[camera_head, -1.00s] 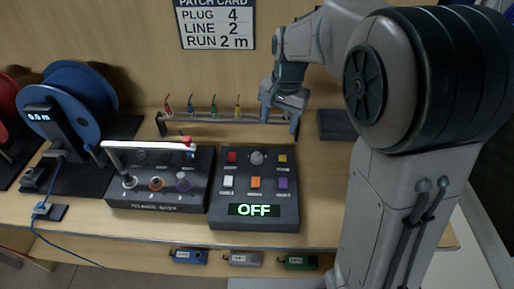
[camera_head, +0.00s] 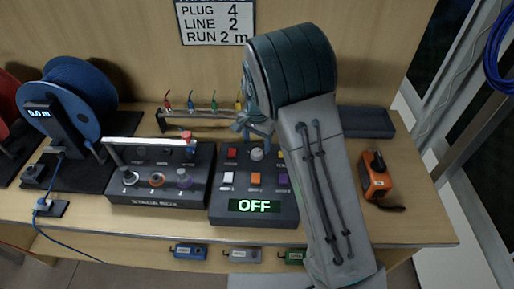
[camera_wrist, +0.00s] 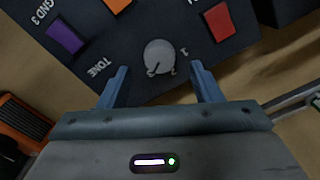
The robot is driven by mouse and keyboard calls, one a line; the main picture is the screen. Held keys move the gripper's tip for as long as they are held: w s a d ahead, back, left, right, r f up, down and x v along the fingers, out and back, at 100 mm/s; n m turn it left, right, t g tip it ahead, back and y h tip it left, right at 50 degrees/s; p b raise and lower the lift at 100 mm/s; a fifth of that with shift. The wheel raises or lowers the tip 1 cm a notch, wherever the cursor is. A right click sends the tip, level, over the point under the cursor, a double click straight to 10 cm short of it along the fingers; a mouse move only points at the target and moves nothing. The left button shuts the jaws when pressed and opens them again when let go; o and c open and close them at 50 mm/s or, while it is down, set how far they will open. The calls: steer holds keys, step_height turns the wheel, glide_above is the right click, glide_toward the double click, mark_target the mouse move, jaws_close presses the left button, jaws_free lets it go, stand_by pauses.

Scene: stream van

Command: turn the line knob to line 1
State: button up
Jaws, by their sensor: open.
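The line knob (camera_head: 257,153) is a round grey dial at the top middle of a dark control box (camera_head: 222,208). In the wrist view, the line knob (camera_wrist: 159,54) has "TONE" printed at its lower left and "1" at its right. Small dark marks show on its lower edge; I cannot tell its exact setting. My gripper (camera_wrist: 160,70) is open, its fingers apart on either side of the knob's near edge. In the head view my gripper (camera_head: 257,133) is just behind the knob, partly hidden by my arm.
Red (camera_head: 231,153), white (camera_head: 228,178) and orange (camera_head: 255,179) buttons surround the knob; the box display (camera_head: 254,206) reads OFF. A stage box (camera_head: 150,190) stands left, a plug rack (camera_head: 180,120) behind, an orange device (camera_head: 376,180) right. The wall card (camera_head: 214,24) reads LINE 2.

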mark_target(257, 152)
steer(key=shift+f, duration=1.95)
steer(key=c, duration=1)
